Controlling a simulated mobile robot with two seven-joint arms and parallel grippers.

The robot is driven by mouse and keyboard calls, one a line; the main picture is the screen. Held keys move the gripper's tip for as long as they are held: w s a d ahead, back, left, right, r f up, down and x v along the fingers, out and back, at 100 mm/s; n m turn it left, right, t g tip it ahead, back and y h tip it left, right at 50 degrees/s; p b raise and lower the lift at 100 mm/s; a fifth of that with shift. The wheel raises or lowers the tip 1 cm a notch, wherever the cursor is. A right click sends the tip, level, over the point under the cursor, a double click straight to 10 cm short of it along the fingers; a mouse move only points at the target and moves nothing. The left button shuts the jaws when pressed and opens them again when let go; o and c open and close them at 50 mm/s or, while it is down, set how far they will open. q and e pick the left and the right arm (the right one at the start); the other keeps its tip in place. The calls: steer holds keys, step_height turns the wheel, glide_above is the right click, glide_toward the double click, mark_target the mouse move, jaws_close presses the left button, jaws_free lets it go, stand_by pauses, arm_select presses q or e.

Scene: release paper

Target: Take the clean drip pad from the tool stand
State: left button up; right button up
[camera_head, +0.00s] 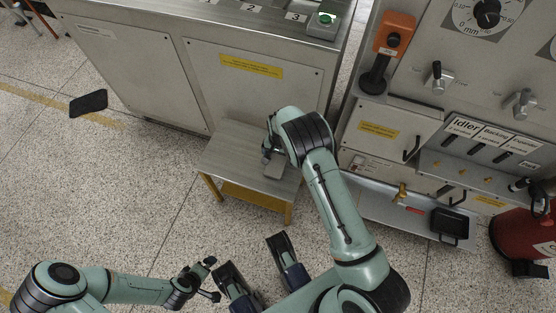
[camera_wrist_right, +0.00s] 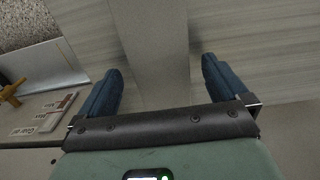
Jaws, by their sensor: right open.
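The tool stand (camera_head: 228,160) is a low table with a light wood-grain top and yellow legs. The pad (camera_head: 276,168), a flat grey piece, lies on its top near the right end. In the right wrist view the pad (camera_wrist_right: 155,45) is a plain grey strip running between the fingers. My right gripper (camera_wrist_right: 160,92) is open over it, one blue finger on each side, with gaps; I cannot tell whether it touches. In the head view my arm partly hides the pad. My left gripper (camera_head: 211,279) is low at the lower left, empty, its dark fingertips apart.
A grey cabinet (camera_head: 150,75) stands behind the stand, and a machine panel (camera_head: 470,60) to the right. A shelf with a black tray (camera_head: 453,224) juts out below the panel. A red container (camera_head: 525,235) stands at far right. A dark flat object (camera_head: 88,103) lies on the floor.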

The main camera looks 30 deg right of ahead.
steer(key=shift+f, duration=0.55)
steer(key=c, duration=1.1)
steer(key=shift+r, duration=0.2)
